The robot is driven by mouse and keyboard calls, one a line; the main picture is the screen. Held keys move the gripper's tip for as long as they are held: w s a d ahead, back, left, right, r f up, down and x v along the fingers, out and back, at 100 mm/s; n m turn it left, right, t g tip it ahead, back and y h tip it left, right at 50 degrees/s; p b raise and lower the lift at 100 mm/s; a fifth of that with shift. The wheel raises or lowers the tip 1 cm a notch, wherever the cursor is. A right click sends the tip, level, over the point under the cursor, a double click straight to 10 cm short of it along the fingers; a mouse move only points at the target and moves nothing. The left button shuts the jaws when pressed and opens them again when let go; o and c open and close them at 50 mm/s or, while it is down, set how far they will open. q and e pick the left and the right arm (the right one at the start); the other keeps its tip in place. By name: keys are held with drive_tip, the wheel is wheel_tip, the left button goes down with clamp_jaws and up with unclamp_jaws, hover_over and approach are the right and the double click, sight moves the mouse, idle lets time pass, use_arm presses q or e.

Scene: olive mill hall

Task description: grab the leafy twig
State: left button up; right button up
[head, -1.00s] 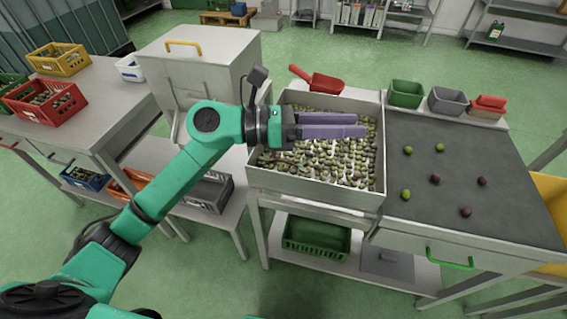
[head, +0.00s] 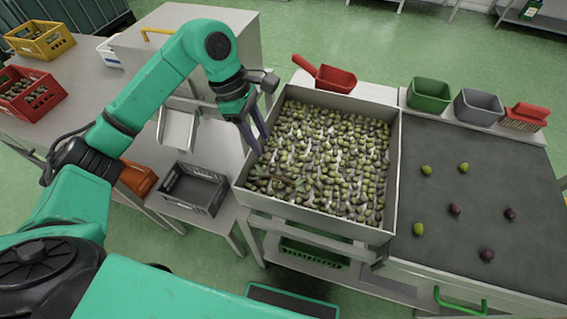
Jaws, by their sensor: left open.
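The leafy twig (head: 278,181) looks like a small brownish sprig lying on the olives, in the near left part of the metal sorting tray (head: 315,222). My left gripper (head: 257,137) is open and empty, with its purple fingers pointing down over the tray's left edge. The fingertips are behind and a little left of the twig, apart from it. My right gripper is out of view.
Olives (head: 335,150) fill the tray. A red scoop (head: 333,79) lies behind it. A dark sorting surface (head: 500,240) with several loose olives is on the right. A dark grey crate (head: 194,188) and a metal chute (head: 178,130) stand left of the tray.

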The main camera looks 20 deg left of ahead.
use_arm(q)
drive_tip(key=p, duration=0.2)
approach(278, 177)
drive_tip(key=s, duration=0.1)
drive_tip(key=x, duration=0.2)
drive_tip(key=p+x, duration=0.1)
drive_tip(key=x, duration=0.2)
drive_tip(key=w+x, duration=0.1)
drive_tip(key=x, duration=0.2)
drive_tip(key=shift+d+p, duration=0.1)
drive_tip(key=shift+p, duration=0.3)
drive_tip(key=shift+f, duration=0.3)
drive_tip(key=shift+c, duration=0.3)
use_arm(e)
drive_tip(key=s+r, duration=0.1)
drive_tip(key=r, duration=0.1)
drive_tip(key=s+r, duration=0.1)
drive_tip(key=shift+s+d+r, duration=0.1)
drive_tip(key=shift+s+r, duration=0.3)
use_arm(q)
drive_tip(key=c, duration=0.6)
clamp_jaws()
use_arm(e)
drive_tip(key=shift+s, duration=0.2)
